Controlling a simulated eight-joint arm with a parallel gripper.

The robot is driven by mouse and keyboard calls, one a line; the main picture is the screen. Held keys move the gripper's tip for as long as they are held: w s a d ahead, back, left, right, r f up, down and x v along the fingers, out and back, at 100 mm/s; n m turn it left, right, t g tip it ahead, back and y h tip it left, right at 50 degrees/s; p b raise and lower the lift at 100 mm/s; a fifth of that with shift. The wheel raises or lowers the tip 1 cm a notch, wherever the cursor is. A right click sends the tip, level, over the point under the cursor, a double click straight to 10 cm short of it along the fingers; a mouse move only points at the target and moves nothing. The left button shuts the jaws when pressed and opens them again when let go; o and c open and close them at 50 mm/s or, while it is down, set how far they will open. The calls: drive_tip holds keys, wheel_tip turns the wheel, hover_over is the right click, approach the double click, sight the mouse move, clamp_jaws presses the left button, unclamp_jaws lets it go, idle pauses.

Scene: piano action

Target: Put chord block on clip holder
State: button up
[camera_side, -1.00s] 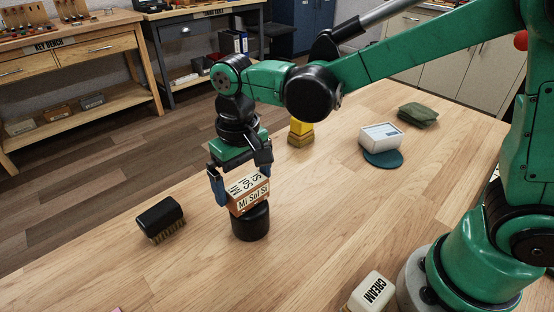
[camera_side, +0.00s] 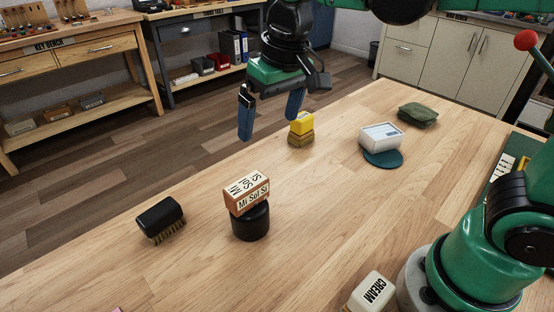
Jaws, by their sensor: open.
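The chord block (camera_side: 247,192), wooden with white faces lettered "Mi Sol Si", rests on top of a short black round stand (camera_side: 251,223), which I take to be the clip holder. The block sits a little to the left on it and hides most of its top. My gripper (camera_side: 269,128) is above and behind the block, clear of it. Its two blue fingers are apart with nothing between them.
A black brush (camera_side: 160,217) lies left of the stand. Behind are a yellow block on a brownish base (camera_side: 301,129), a white box (camera_side: 381,136) on a teal disc (camera_side: 383,160), and a folded green cloth (camera_side: 418,115). A "CREAM" block (camera_side: 371,291) is at the front. The table's middle is clear.

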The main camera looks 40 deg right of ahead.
drive_tip(key=s+d+f+t, duration=0.4)
drive_tip(key=d+f, duration=0.1)
drive_tip(key=d, duration=0.2)
drive_tip(key=shift+d+t+h, duration=0.15)
drive_tip(key=shift+t+h, duration=0.15)
drive_tip(key=shift+t, duration=0.1)
